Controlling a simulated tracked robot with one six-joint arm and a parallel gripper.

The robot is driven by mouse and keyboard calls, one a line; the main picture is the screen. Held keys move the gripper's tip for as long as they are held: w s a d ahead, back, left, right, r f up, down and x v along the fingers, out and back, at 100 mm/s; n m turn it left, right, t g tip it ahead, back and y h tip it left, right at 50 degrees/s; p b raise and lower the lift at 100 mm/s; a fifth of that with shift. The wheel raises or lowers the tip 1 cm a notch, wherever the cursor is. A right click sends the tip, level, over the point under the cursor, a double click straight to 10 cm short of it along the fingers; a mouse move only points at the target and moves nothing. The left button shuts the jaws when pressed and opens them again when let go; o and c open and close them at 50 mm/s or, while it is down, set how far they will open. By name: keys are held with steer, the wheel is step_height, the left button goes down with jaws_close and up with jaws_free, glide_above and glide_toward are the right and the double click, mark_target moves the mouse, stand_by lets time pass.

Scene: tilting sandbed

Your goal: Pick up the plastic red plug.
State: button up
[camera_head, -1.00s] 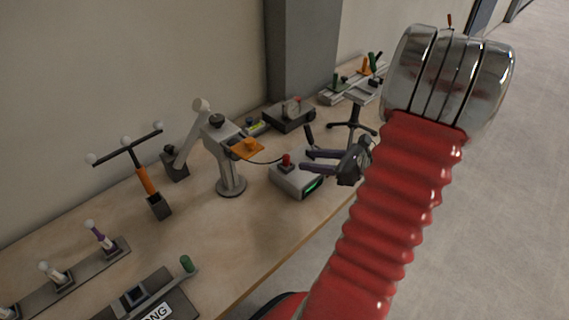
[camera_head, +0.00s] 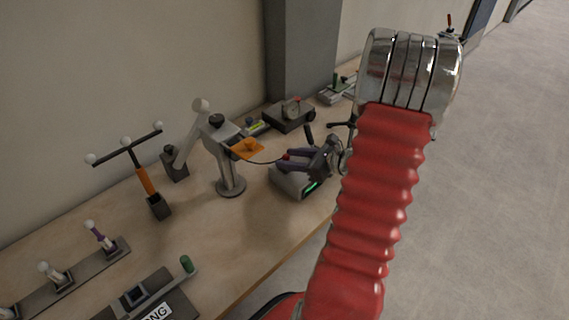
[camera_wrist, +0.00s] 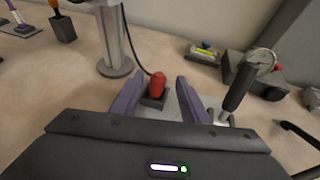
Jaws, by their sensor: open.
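The red plug (camera_wrist: 158,84) stands upright in a dark square socket on top of a light grey box (camera_wrist: 150,113) in the wrist view. A dark cable runs from near it toward the grey stand. My gripper (camera_wrist: 154,91) is open, with one purple finger on each side of the plug. The plug lies between the fingertips, and I cannot tell whether either touches it.
A grey stand (camera_head: 229,172) with an orange plate (camera_head: 249,149) is left of the box. A dark box with a gauge (camera_head: 291,113) is behind it. An orange-handled tool (camera_head: 146,181) stands farther left. The table front (camera_head: 245,250) is clear.

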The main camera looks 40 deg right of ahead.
steer(key=shift+w, duration=0.1)
steer(key=shift+x, duration=2.55)
steer(key=shift+a, duration=0.2)
steer(key=shift+c, duration=0.5)
jaws_close()
